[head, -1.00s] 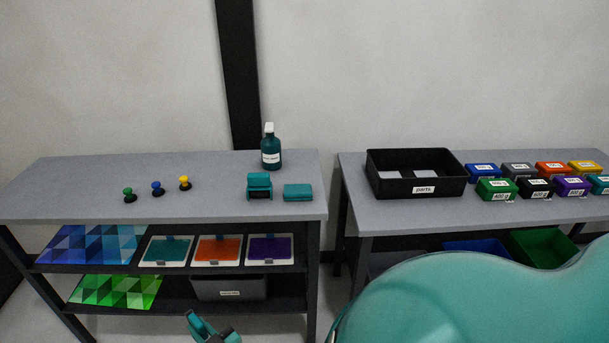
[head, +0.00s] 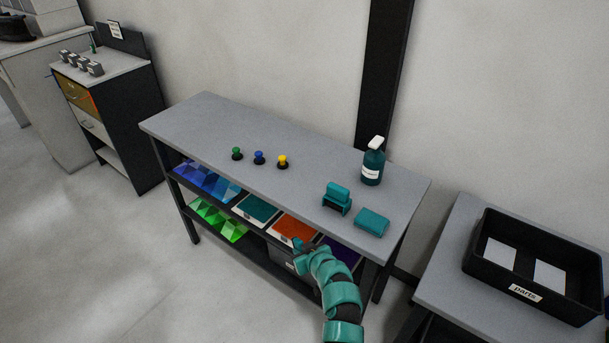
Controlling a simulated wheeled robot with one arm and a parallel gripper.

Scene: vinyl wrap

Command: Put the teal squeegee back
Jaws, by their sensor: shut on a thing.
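My gripper (head: 303,251) shows small in the head view, in front of the table's shelves at the end of my teal arm. It is shut on a small teal thing that looks like the teal squeegee. Its outline blends with my arm, so its tilt is hard to tell. On the tabletop (head: 225,118) stand a teal block with a dark opening (head: 337,197) and a flat teal block (head: 372,222) beside it. Below, white-framed teal (head: 256,209), orange (head: 293,229) and purple (head: 343,253) panels lie on the upper shelf. My arm partly hides the shelves.
Green (head: 237,153), blue (head: 259,157) and yellow (head: 282,161) knobs and a teal spray bottle (head: 373,163) stand on the tabletop. A black parts bin (head: 525,294) sits on the right table. A drawer cabinet (head: 125,115) stands at left. The left floor is clear.

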